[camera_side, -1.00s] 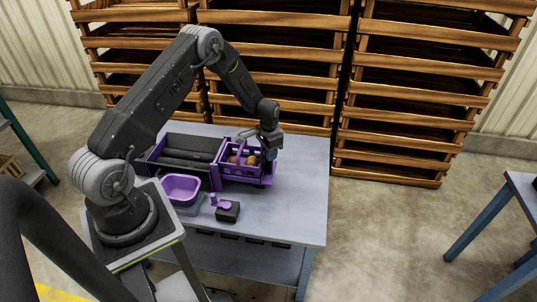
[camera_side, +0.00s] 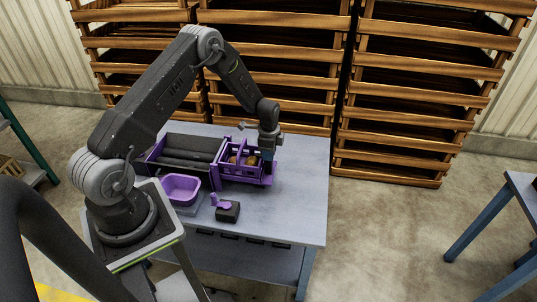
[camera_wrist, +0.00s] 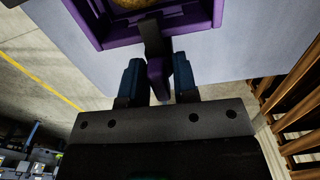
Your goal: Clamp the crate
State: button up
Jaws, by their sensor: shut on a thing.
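The purple slatted crate (camera_side: 238,173) sits at the right end of the dark roller bed on the table. Round brown potatoes (camera_side: 240,159) lie in it. My gripper (camera_side: 268,158) is at the crate's right end. In the wrist view, my two blue fingertips (camera_wrist: 158,78) stand on either side of a lever with a dark arm and purple end (camera_wrist: 157,72), and are shut on it. The lever's dark arm reaches over the purple crate wall (camera_wrist: 122,34). Whether the lever presses on the crate cannot be told.
The dark roller bed (camera_side: 187,154) is left of the crate. A purple tub (camera_side: 181,188) stands in front of it, and a small dark block with a purple handle (camera_side: 228,212) sits nearer. The table's right side (camera_side: 302,190) is clear. Wooden crate stacks (camera_side: 415,95) stand behind.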

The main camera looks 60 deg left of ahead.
jog(key=o, duration=0.3)
jog(key=shift+r, duration=2.55)
jog(key=s+d+r+n+t, duration=0.15)
jog(key=d+r, duration=0.25)
jog(key=r, duration=0.4)
jog(key=s+d+r+n, duration=0.1)
jog(key=s+d+r, duration=0.25)
jog(key=r, duration=0.45)
jog(key=s+d+r+n+t, duration=0.15)
jog(key=d+r, duration=0.25)
jog(key=r, duration=0.4)
jog(key=s+d+r+n+t, duration=0.1)
jog(key=s+d+r+n, duration=0.1)
jog(key=s, duration=0.8)
jog(key=s+d+r+n+t, duration=0.1)
jog(key=s+d+r+n, duration=0.2)
jog(key=s, duration=0.6)
jog(key=d+r, duration=0.2)
jog(key=d, duration=0.1)
jog(key=shift+s+d+r+t, duration=0.2)
jog(key=shift+s+r+t, duration=0.05)
jog(key=shift+s+t, duration=0.1)
